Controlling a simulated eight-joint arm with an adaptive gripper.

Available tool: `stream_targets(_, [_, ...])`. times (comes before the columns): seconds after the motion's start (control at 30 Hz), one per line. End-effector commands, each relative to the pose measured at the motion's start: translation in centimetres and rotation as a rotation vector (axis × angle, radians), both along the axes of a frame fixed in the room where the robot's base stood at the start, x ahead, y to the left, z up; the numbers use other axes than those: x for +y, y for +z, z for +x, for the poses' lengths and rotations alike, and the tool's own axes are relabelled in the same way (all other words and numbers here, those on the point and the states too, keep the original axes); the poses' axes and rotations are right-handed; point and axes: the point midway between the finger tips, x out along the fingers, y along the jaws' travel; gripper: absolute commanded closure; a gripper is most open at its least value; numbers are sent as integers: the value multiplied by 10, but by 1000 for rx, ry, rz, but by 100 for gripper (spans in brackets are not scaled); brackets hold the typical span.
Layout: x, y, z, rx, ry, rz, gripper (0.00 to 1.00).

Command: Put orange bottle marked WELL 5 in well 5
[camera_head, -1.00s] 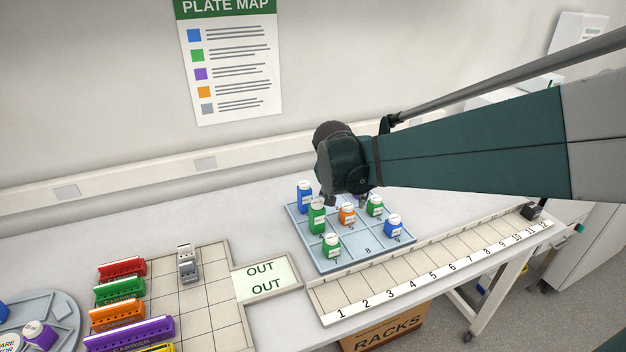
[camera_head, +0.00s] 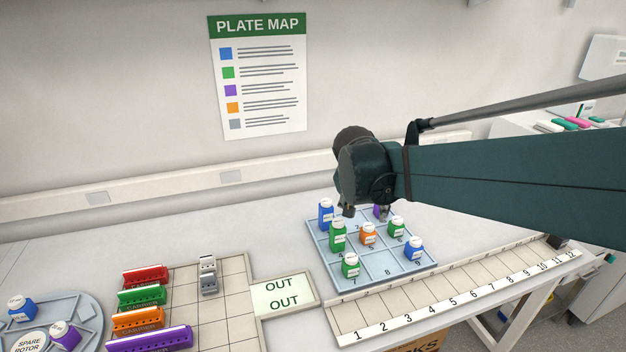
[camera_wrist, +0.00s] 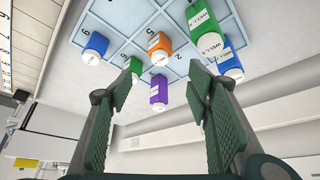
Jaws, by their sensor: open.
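The orange bottle (camera_head: 368,235) stands upright in the middle cell of the blue numbered plate (camera_head: 385,262). In the wrist view, the orange bottle (camera_wrist: 159,49) is beside the printed 5; its label is too small to read. My gripper (camera_head: 365,212) is open above the back of the plate, apart from the orange bottle. In the wrist view, the fingers of my gripper (camera_wrist: 163,75) are spread with nothing between the pads.
Green bottles (camera_head: 338,237) and blue bottles (camera_head: 414,249) surround the orange one. A numbered strip (camera_head: 455,300) runs along the table front. An OUT pad (camera_head: 284,297), coloured carriers (camera_head: 142,298) and a round tray (camera_head: 85,310) are to the left. The table behind the plate is clear.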

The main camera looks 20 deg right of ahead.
Motion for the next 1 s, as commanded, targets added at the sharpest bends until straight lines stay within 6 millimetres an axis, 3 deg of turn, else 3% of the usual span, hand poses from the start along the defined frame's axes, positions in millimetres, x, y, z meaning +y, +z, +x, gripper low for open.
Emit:
stream_targets(0.47, [7, 2, -9, 0, 32, 2, 50])
stream_targets(1.0, [64, 8, -82, -10, 315, 8, 50])
